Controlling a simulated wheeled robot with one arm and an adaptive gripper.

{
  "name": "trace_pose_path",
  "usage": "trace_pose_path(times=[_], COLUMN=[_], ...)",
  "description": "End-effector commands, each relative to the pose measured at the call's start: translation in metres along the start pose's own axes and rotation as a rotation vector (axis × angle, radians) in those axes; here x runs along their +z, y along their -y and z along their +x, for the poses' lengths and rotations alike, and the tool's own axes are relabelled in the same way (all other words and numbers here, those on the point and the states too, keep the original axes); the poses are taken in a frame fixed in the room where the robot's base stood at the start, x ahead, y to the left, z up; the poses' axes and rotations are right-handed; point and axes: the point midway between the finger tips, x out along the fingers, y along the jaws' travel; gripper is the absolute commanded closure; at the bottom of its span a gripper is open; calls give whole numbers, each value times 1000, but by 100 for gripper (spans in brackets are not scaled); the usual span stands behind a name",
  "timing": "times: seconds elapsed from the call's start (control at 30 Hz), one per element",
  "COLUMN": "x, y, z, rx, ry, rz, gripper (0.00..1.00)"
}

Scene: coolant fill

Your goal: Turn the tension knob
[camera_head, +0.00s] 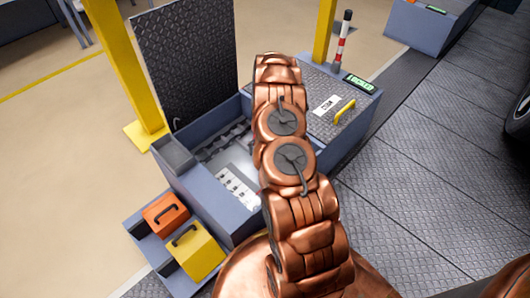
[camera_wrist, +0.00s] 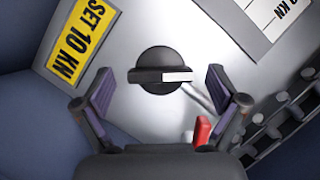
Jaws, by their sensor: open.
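In the wrist view, the tension knob (camera_wrist: 158,71) is a round black dial with a raised bar. A white mark lies on the bar and points right. The knob sits on a grey metal panel (camera_wrist: 130,118). A yellow label (camera_wrist: 80,40) reading "SET 10 KN" is at its upper left. My gripper (camera_wrist: 160,80) is open, with one finger on each side of the knob in the picture and a visible gap to both. In the head view, my arm hides the gripper and the knob.
A thin grey rod and a red-tipped part (camera_wrist: 203,131) lie right of the knob, near the right finger. The blue cabinet (camera_head: 205,205) has its tread-plate lid (camera_head: 188,65) raised. Orange (camera_head: 166,215) and yellow (camera_head: 195,250) cases stand beside it. Yellow posts (camera_head: 125,65) stand behind.

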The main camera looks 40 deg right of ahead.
Motion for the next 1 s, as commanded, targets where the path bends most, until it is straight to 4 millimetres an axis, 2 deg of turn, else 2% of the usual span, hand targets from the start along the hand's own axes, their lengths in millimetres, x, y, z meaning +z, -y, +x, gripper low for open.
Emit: trace_pose_path(times=[0.17,0.27,0.7,0.83,1.0], x=[0,0,-1,-2,0], y=[0,0,0,0,0], z=[-2,-10,-88,-106,-118], rx=[0,-1,0,0,0], ry=[-1,-1,-2,-5,1], rz=[0,0,0,0,0], gripper=[4,4,4,4,4])
